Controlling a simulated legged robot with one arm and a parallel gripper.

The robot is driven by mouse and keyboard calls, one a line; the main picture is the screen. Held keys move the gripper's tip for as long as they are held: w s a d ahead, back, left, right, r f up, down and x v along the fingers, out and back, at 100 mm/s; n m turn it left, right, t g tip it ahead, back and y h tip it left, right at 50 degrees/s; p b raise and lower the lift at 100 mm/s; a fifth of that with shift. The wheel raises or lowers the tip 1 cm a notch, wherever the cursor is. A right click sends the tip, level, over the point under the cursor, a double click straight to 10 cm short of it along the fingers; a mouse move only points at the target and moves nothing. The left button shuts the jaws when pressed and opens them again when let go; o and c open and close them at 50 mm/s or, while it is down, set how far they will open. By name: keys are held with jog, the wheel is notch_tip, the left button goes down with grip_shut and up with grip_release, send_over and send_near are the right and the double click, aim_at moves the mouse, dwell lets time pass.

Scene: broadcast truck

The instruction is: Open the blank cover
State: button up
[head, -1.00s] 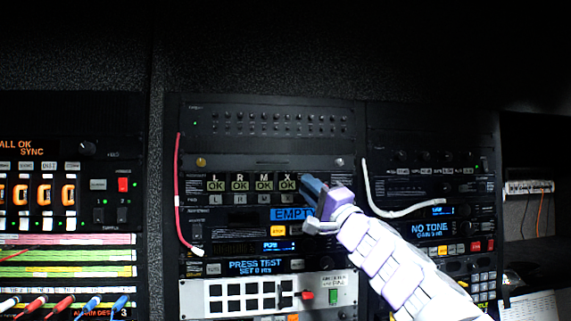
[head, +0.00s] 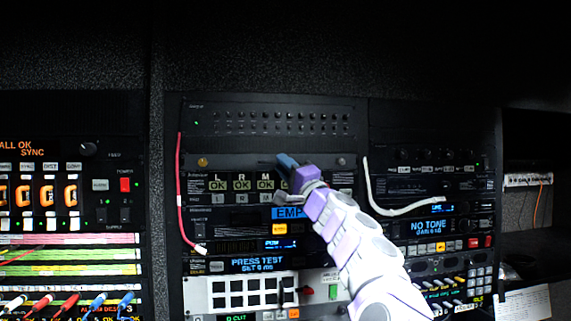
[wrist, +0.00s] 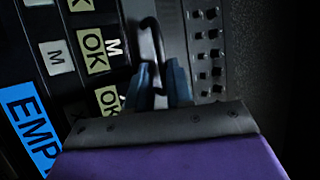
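The blank cover (head: 235,162) is a plain dark strip in the rack, between the row of small jacks above and the panel with green OK labels below. It has a brass knob at its left end and a grey knob at its right. It lies flat in the rack. In the wrist view, a thin black bow handle (wrist: 152,28) stands out from the dark strip. My gripper (head: 284,162) is at the middle of the cover. In the wrist view my gripper's blue fingers (wrist: 160,75) are a little apart, with the handle's near end between them. Whether they touch it is unclear.
A red cable (head: 180,200) hangs left of the cover and a white cable (head: 395,211) hangs to the right. The OK panel (head: 240,185) and the blue-lit EMPTY display (head: 287,213), partly hidden by my arm, are just below.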

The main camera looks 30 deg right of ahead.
jog(key=shift+w+a+r, duration=0.1)
jog(key=shift+a, duration=0.8)
jog(key=shift+d, duration=0.4)
grip_shut()
jog(key=shift+a+r+g+h+p, duration=0.1)
jog(key=shift+g+h+p, duration=0.25)
jog(key=shift+p, duration=0.65)
jog(key=shift+s+r+m+p, duration=0.2)
jog(key=shift+m+p, duration=0.2)
jog(key=shift+p, duration=0.05)
